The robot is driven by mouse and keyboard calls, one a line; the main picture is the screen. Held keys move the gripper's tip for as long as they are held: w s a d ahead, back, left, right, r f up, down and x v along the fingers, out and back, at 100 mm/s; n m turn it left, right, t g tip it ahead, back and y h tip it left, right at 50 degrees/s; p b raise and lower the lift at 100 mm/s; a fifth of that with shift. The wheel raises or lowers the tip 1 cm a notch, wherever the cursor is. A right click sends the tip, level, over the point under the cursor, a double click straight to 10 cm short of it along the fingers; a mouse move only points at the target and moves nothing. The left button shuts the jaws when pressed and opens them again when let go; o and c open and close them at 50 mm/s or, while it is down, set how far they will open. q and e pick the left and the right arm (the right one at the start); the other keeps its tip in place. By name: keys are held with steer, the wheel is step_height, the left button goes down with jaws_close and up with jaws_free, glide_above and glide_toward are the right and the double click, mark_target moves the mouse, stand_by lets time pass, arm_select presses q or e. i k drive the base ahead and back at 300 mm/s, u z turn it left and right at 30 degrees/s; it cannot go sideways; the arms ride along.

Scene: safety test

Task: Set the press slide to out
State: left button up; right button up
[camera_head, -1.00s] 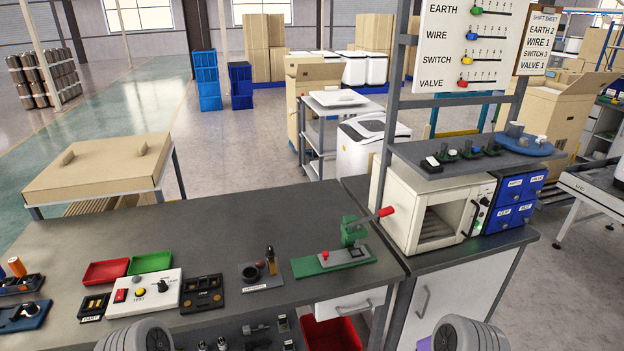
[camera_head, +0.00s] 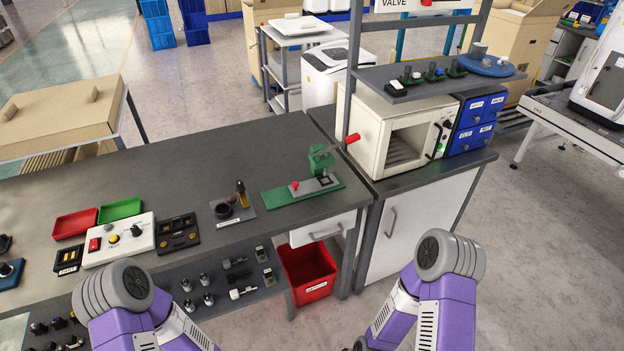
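The green press (camera_head: 321,159) stands at the right end of the dark workbench, with its red-knobbed lever (camera_head: 352,138) pointing up to the right. Its grey slide (camera_head: 314,185) with a small red knob (camera_head: 295,186) lies on the green base plate (camera_head: 275,198). I cannot tell for certain how far the slide sits in or out. Neither gripper shows in the view.
A white test panel (camera_head: 119,241), red tray (camera_head: 75,223) and green tray (camera_head: 119,209) lie on the left of the bench. A white oven (camera_head: 388,127) stands right of the press. A red bin (camera_head: 307,272) is below. Open bench (camera_head: 190,155) lies behind.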

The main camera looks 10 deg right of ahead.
mark_target(303, 188)
steer(key=z, duration=1.3)
steer(key=i, duration=0.55)
steer(key=u, duration=2.2)
